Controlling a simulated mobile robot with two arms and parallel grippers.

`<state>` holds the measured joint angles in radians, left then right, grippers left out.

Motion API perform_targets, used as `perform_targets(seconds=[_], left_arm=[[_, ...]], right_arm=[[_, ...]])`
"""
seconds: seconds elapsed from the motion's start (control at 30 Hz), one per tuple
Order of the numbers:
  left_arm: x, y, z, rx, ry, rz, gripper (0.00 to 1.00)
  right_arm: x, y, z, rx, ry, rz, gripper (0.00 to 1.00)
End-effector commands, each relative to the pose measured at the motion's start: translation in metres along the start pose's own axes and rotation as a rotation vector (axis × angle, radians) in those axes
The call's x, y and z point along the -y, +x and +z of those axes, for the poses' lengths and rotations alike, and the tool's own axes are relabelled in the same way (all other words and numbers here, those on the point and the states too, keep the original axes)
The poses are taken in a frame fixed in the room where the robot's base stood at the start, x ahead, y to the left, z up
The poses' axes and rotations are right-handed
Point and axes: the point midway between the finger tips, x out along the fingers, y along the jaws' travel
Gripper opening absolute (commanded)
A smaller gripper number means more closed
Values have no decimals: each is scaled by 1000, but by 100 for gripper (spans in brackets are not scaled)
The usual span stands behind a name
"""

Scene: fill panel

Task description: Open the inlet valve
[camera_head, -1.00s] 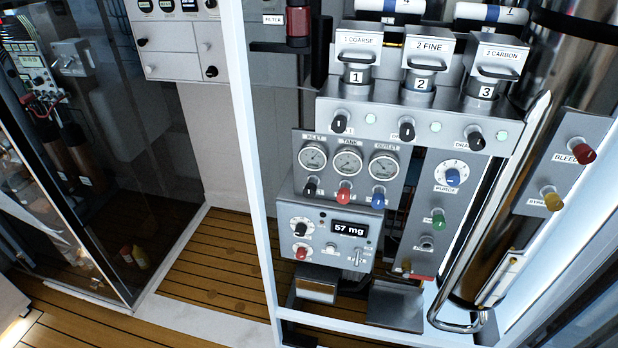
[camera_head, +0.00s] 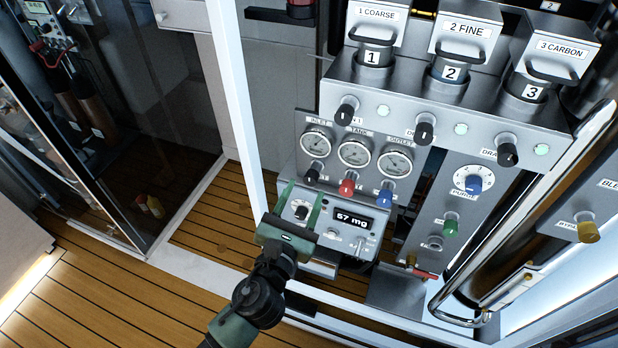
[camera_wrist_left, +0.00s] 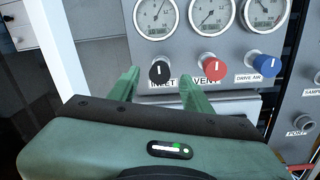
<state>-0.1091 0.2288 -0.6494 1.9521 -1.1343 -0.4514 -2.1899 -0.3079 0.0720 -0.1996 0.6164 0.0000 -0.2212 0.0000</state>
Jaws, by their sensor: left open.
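The inlet valve is a black knob (camera_head: 313,172) below the leftmost gauge of the gauge panel. In the left wrist view the black knob (camera_wrist_left: 159,71) shows a white line that stands about upright, with an INLET label under it. My left gripper (camera_head: 304,190) is open and empty, its green fingers pointing up at the panel just below the black knob. In the left wrist view the fingertips (camera_wrist_left: 157,76) stand on either side of the knob in the picture; I cannot tell whether they reach it. My right gripper is not in view.
A red VENT knob (camera_wrist_left: 213,66) and a blue knob (camera_wrist_left: 266,65) sit right of the inlet knob. A display box (camera_head: 335,222) is below the gauges. A white frame post (camera_head: 232,95) stands to the left. Three labelled filter housings (camera_head: 455,60) are above.

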Motion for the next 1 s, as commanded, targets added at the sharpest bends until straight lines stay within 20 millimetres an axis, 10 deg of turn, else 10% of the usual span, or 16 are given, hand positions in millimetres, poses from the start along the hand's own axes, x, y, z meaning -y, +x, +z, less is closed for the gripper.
perform_targets(seconds=[0.57,0.77,1.0], left_arm=[[0,39,-1,-2,-2,0,49],[0,39,-1,-2,-3,0,2],[0,38,-1,-2,-12,-1,0]], right_arm=[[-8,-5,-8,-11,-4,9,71],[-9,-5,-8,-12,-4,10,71],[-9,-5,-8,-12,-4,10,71]])
